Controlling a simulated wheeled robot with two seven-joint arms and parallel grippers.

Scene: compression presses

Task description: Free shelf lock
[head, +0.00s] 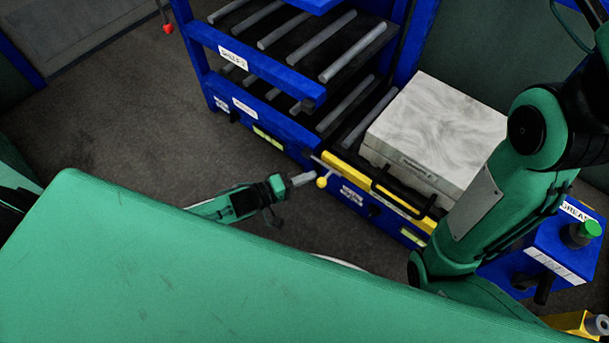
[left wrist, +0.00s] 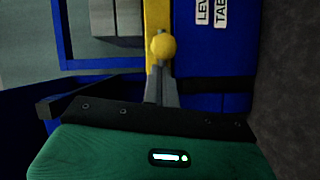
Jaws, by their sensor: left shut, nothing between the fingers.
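The blue roller shelf (head: 265,127) stands at the top centre of the head view. A yellow lock bar (head: 347,166) runs along its lower front edge and ends in a yellow ball knob (head: 322,182). In the left wrist view the ball knob (left wrist: 163,46) stands in front of the yellow bar (left wrist: 157,15). My left gripper (head: 312,178) is shut and empty, its fingertips close to the knob. In the left wrist view the closed fingers (left wrist: 161,80) point at the knob; I cannot tell whether they touch it. My right gripper is out of view.
A pale marbled block (head: 435,125) with a black handle sits on the rollers behind the bar. A blue box (head: 550,250) with a green button stands at the right, beside my green right arm. Open floor (head: 130,130) lies left of the shelf.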

